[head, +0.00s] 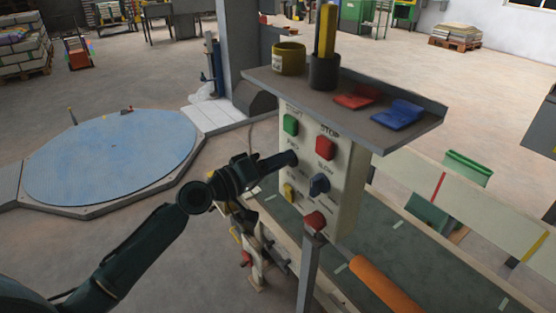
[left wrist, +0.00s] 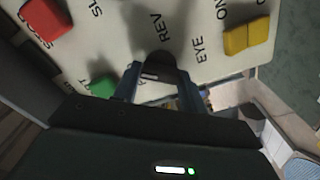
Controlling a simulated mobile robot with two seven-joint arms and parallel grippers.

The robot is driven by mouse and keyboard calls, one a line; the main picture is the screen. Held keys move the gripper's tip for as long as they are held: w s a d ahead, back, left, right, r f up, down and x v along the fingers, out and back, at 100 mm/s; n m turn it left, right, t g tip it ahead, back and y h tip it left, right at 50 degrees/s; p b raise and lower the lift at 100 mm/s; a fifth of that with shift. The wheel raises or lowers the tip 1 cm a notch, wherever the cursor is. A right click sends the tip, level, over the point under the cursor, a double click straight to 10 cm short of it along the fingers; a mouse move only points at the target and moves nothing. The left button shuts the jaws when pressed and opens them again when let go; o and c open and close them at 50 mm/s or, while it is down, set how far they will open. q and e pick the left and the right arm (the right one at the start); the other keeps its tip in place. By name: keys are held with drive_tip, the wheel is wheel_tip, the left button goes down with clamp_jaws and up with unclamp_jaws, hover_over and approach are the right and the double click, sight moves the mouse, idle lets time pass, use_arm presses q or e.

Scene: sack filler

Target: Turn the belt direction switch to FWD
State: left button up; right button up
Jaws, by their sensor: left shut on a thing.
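The control panel (head: 341,185) is a pale box with coloured buttons and dark knobs. My left gripper (head: 284,161) reaches its left side from the left, below the green button (head: 291,124). In the left wrist view the dark switch knob (left wrist: 158,66) sits between the fingers of my left gripper (left wrist: 158,88), which is shut on it. The letters REV stand beside this knob. A pale mark shows on the knob near the fingers. The fingers hide part of the knob, and I cannot read FWD clearly. My right gripper is not in view.
A conveyor belt (head: 468,278) runs behind.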

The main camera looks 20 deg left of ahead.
use_arm(q)
drive_tip(key=shift+f+n+p, duration=0.1)
drive_tip(key=shift+n+p, duration=1)
drive_tip(key=shift+n, duration=2.5)
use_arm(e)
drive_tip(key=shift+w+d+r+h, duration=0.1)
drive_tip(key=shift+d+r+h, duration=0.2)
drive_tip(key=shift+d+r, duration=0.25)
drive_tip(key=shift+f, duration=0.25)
use_arm(q)
drive_tip(key=o, duration=1)
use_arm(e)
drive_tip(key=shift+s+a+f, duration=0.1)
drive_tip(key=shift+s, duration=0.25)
use_arm(q)
drive_tip(key=shift+a, duration=0.1)
